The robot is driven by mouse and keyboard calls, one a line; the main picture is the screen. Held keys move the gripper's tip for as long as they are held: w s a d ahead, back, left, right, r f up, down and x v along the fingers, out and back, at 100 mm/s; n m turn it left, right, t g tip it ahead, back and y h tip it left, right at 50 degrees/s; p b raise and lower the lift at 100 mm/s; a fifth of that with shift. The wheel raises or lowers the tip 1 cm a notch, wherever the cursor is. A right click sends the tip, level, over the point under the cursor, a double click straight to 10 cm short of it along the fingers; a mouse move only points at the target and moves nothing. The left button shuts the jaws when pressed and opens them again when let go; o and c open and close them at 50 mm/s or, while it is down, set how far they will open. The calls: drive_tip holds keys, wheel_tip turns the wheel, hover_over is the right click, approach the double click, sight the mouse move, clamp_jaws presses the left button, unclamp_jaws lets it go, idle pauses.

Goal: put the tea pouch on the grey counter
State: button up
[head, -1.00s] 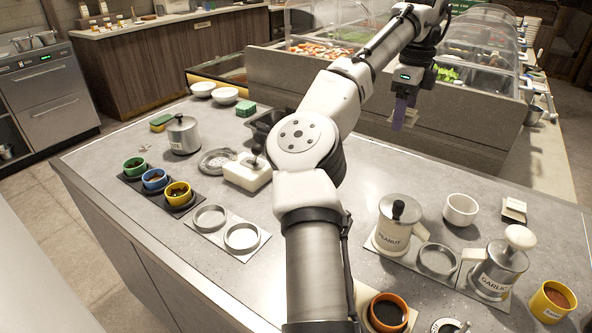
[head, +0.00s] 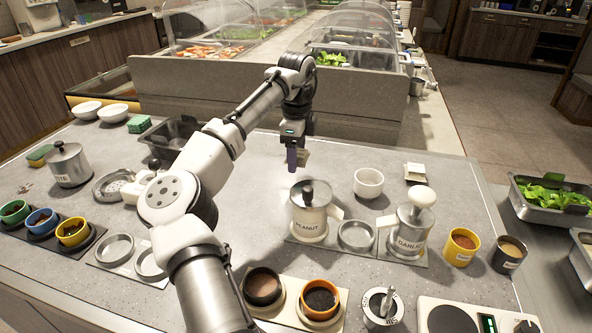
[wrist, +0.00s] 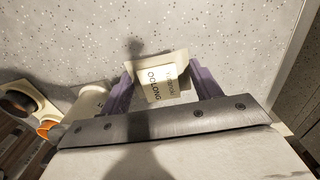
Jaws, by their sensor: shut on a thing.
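My gripper (head: 297,160) has purple fingers and points down above the grey counter (head: 255,178), behind the peanut canister. It is shut on the tea pouch (head: 304,157), a small pale packet. In the wrist view the tea pouch (wrist: 156,84) sits between the purple fingers (wrist: 162,86), with "OOLONG" legible on its label. Bare speckled counter (wrist: 60,35) lies below and beyond it. The pouch looks apart from the counter, but the height of the gap is hard to tell.
The peanut canister (head: 311,215) stands just in front of the gripper, with a white bowl (head: 368,183) to its right. The garlic canister (head: 409,232) is farther right. A dark tray (head: 172,135) lies left, and the salad bar's grey wall (head: 365,110) rises behind. Counter around the gripper is clear.

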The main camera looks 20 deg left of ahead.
sight(296, 181)
drive_tip(key=shift+f, duration=2.55)
drive_tip(key=o, duration=1)
drive_tip(key=shift+f, duration=0.1)
wheel_tip(296, 181, up, 12)
drive_tip(key=shift+r, duration=0.1)
